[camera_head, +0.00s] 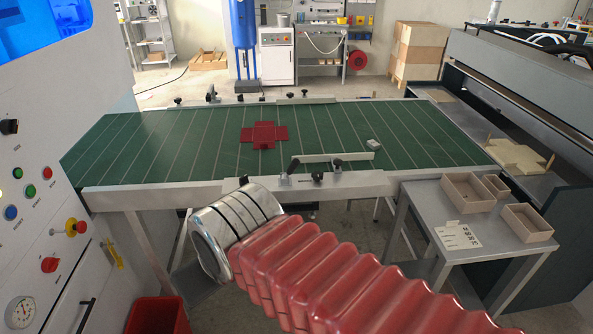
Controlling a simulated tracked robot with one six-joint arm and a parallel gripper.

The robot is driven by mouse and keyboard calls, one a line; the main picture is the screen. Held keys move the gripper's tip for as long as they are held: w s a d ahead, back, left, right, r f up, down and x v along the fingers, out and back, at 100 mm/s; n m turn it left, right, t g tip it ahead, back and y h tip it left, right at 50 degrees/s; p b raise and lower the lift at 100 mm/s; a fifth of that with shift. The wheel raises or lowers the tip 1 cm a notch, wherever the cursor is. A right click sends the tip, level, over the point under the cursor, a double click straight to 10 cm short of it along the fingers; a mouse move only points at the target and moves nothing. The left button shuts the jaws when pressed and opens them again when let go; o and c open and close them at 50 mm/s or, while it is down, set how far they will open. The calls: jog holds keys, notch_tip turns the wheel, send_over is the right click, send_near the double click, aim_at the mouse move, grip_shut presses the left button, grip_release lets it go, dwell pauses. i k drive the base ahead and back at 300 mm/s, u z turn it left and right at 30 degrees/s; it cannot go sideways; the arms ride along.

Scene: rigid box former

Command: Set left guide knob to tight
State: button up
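The green feed table (190,150) has pale rails along its front and back edges. On the front rail, a light guide bar (345,156) has dark knobs near it: one at its left end (295,165), one right of that (338,165), and one lower on the rail (318,178). More dark knobs stand along the back rail, one at the left (211,94) and one farther right (305,94). No readable label shows which is the left guide knob, and their tightness cannot be told. My red ribbed arm and its chrome cuff cross the lower middle; my gripper fingers are not visible.
A red cross-shaped blank (264,135) and a small pale block (374,144) lie on the green table. A side table (425,205) at right holds open boxes (468,193). A control panel (40,215) stands at left, with a red bin (158,315) below.

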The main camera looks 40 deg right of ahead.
aim_at(316, 175)
jog(key=u, duration=1.85)
jog(key=k, duration=0.8)
jog(key=z, duration=2)
